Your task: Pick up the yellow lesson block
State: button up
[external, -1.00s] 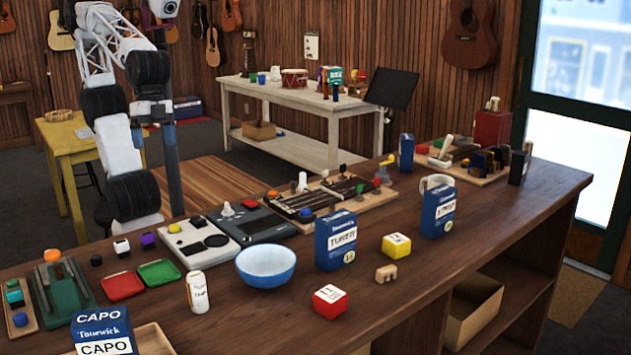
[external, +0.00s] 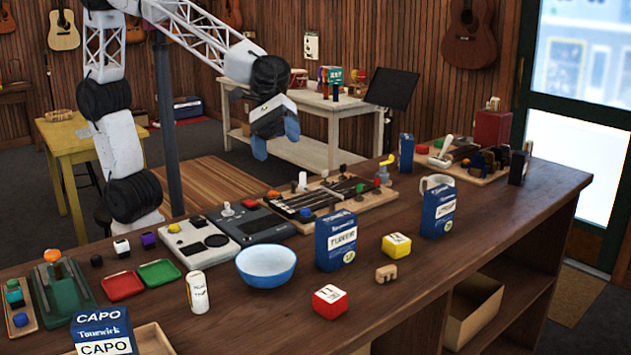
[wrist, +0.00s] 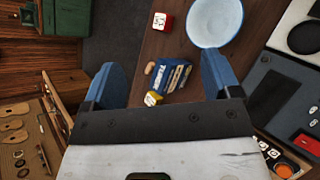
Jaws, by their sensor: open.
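The yellow lesson block (external: 397,245) sits on the brown wooden counter, a small cube with yellow and white faces. In the wrist view the yellow block (wrist: 152,99) shows partly, low between the fingers, close to the blue tuner box (wrist: 178,74) and above the edge of my gripper's body. My gripper (external: 275,143) is open and empty, with blue fingers pointing down. It is high above the far side of the counter, well apart from the block. Both fingers of the gripper (wrist: 161,65) show in the wrist view.
A blue tuner box (external: 336,240) stands left of the block and another blue box (external: 438,211) stands right of it. A small tan piece (external: 386,274) lies just in front. A red block (external: 330,301) and a blue bowl (external: 266,266) are nearer left.

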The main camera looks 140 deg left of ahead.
jog(key=w+a+f+n+t+y, duration=0.1)
jog(key=w+a+n, duration=0.25)
jog(key=a, duration=0.35)
jog(key=w+a+f+n+t+y, duration=0.1)
jog(key=w+a+f+n+t, duration=0.15)
jog(key=a+n, duration=0.4)
jog(key=w+a+f+n+t+y, duration=0.1)
jog(key=w+a+n, duration=0.25)
jog(key=a, duration=0.55)
send_near(396, 238)
jog(key=shift+w+d+f+m, duration=0.15)
jog(key=shift+w+f+m, duration=0.1)
jog(key=shift+w, duration=0.35)
jog(key=shift+w+d+f+m, duration=0.15)
jog(key=shift+w+m, duration=0.05)
jog(key=shift+w, duration=0.35)
jog(key=shift+w+g, duration=0.1)
jog(key=shift+g, duration=0.15)
jog(key=shift+x, duration=1.2)
jog(key=shift+w, duration=0.2)
jog(key=shift+x, duration=2.45)
jog(key=shift+a, duration=0.15)
jog(key=shift+c, duration=0.3)
